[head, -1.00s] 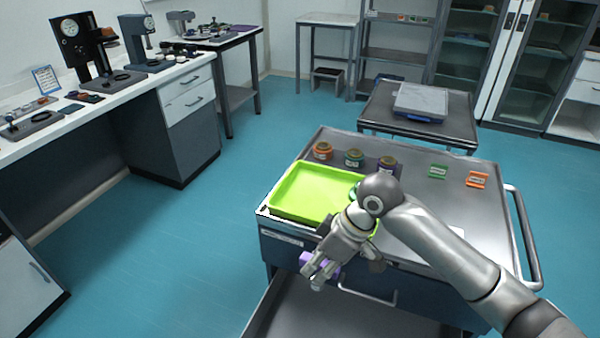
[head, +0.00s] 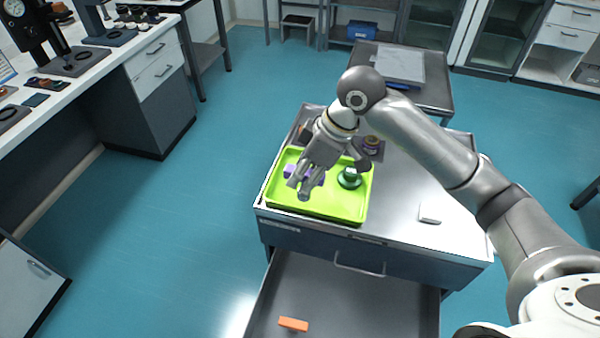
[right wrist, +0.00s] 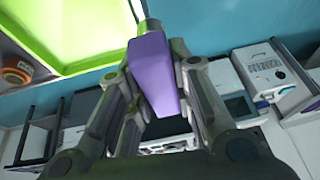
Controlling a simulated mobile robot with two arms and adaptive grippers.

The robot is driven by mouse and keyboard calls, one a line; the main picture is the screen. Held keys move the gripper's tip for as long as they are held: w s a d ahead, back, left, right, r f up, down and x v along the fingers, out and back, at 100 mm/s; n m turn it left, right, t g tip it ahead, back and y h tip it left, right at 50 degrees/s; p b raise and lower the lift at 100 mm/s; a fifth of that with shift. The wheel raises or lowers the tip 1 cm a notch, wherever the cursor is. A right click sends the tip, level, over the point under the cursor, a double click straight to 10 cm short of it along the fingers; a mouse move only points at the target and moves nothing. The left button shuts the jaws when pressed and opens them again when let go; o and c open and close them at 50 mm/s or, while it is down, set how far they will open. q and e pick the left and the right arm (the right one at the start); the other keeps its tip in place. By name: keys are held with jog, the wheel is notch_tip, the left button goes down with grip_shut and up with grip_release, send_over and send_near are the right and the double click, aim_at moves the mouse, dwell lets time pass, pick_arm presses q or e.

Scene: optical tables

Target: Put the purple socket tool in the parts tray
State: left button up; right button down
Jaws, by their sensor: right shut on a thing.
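The purple socket tool (head: 291,171) is in my right gripper (head: 303,190), which is shut on it. In the head view it shows on both sides of the fingers, over the left part of the lime-green parts tray (head: 330,208). In the right wrist view the purple handle (right wrist: 152,75) sits between the fingers, with a grey tip pointing toward the green tray (right wrist: 85,35). I cannot tell whether the tool touches the tray floor. My left gripper is not in view.
A dark green round object with a pale top (head: 350,178) stands in the tray's right part. A jar (head: 371,144) stands behind. Below is an open drawer (head: 350,300) with an orange piece (head: 293,324). A white block (head: 430,212) lies on the cart top at right.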

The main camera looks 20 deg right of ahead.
jog(key=w+f+p, duration=0.1)
jog(key=w+f, duration=0.2)
jog(key=w+d+f+p, duration=0.1)
jog(key=w+f, duration=0.2)
jog(key=f, duration=0.1)
jog(key=w+f+p, duration=0.1)
jog(key=w+f, duration=0.2)
jog(key=w, duration=0.1)
jog(key=shift+d+f+p, duration=0.25)
jog(key=shift+f+p, duration=0.05)
jog(key=shift+f, duration=0.3)
jog(key=shift+f, duration=0.15)
jog(key=c, duration=1.3)
grip_release()
jog(key=shift+s, duration=0.1)
